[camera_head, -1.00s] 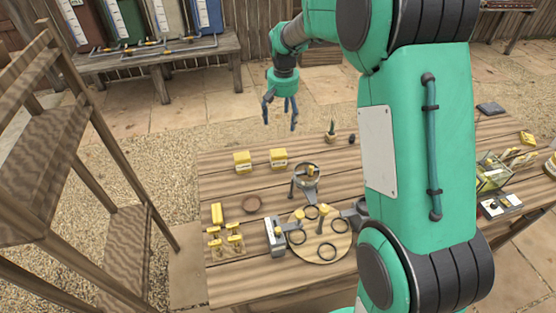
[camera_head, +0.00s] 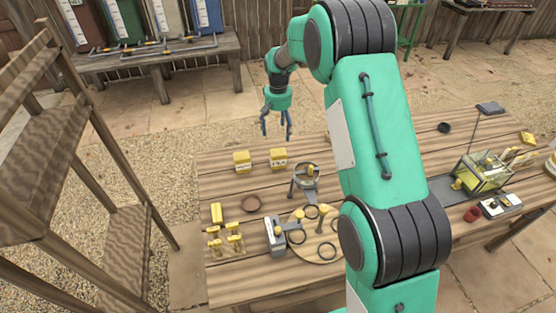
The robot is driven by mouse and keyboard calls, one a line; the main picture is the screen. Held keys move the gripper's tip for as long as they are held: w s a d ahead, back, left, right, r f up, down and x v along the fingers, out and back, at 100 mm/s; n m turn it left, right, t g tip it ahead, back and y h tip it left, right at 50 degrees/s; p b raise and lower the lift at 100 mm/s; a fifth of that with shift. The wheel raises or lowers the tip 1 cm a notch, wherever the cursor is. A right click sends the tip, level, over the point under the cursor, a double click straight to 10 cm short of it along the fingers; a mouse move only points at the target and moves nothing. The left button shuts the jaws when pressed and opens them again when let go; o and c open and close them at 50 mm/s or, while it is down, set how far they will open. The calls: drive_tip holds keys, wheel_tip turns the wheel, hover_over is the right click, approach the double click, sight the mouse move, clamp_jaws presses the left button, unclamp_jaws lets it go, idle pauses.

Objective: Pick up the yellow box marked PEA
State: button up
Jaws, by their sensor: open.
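Two yellow boxes with dark lettering stand upright side by side toward the far left part of the wooden table: a left yellow box (camera_head: 242,161) and a right yellow box (camera_head: 278,159). The lettering is too small to read, so I cannot tell which one is marked PEA. My gripper (camera_head: 277,136) points down with its fingers apart and nothing between them. In the picture its fingertips are just above the right box and apart from it. Its exact height over the table is hard to judge.
A metal stand (camera_head: 305,180) is right of the boxes. A glass case (camera_head: 483,172) and a red cup (camera_head: 472,214) are at the right. A wooden shelf (camera_head: 70,150) rises left of the table.

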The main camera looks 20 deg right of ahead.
drive_tip(key=b, duration=0.1)
approach(278, 152)
drive_tip(key=shift+f, duration=2.55)
drive_tip(key=shift+f+b, duration=0.8)
drive_tip(key=shift+f, duration=1.8)
drive_tip(key=shift+c, duration=0.6)
drive_tip(key=c, duration=1.4)
drive_tip(key=shift+r+p, duration=0.95)
drive_tip(key=shift+r, duration=4.1)
